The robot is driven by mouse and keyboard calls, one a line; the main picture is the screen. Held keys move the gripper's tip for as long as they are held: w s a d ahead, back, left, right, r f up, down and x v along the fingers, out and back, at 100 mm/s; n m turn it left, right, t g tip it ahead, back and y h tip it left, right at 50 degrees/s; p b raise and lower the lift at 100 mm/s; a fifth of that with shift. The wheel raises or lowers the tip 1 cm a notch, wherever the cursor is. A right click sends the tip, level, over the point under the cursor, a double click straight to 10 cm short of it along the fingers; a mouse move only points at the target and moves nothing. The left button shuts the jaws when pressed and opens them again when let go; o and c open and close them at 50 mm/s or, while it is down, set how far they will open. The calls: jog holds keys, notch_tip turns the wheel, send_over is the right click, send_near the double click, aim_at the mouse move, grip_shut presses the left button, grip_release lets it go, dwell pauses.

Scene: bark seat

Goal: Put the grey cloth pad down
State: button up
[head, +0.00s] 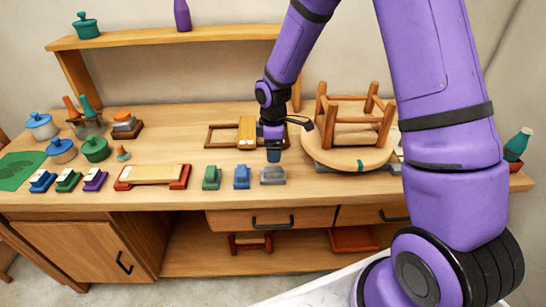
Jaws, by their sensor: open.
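A small grey pad-like block (272,175) lies on the workbench near its front edge, at the right end of a row with a green block (212,178) and a blue block (242,177). I take it to be the grey cloth pad, though its cloth is too small to make out. My gripper (273,157) points down just behind and above it, open. The dark fingertips are small here, and I cannot tell whether they touch the pad.
An upturned round stool (347,155) stands close to the right of my gripper. A wooden frame (222,135) lies behind. A red-ended board (152,175), small brushes and lidded pots (95,149) occupy the left. Drawers (270,219) are below the bench edge.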

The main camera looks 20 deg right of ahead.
jog(key=shift+r, duration=0.45)
jog(key=s+d+r+m+t, duration=0.1)
jog(key=s+d+r+m, duration=0.15)
jog(key=r, duration=0.45)
jog(key=s+d+r+m+t, duration=0.1)
jog(key=s+r+m, duration=0.1)
jog(key=s+r, duration=0.35)
jog(key=s+d+r+m, duration=0.1)
jog(key=s+r+m, duration=0.1)
jog(key=r, duration=0.7)
jog(key=s+d+r+m+t, duration=0.1)
jog(key=s+r+m, duration=0.3)
jog(key=s, duration=0.5)
jog(key=s+d+r+m+t, duration=0.1)
jog(key=s+r+m, duration=0.3)
jog(key=s, duration=0.6)
jog(key=shift+s+d+r+t, duration=0.15)
jog(key=shift+s+r+t, duration=0.05)
jog(key=shift+r+t, duration=0.45)
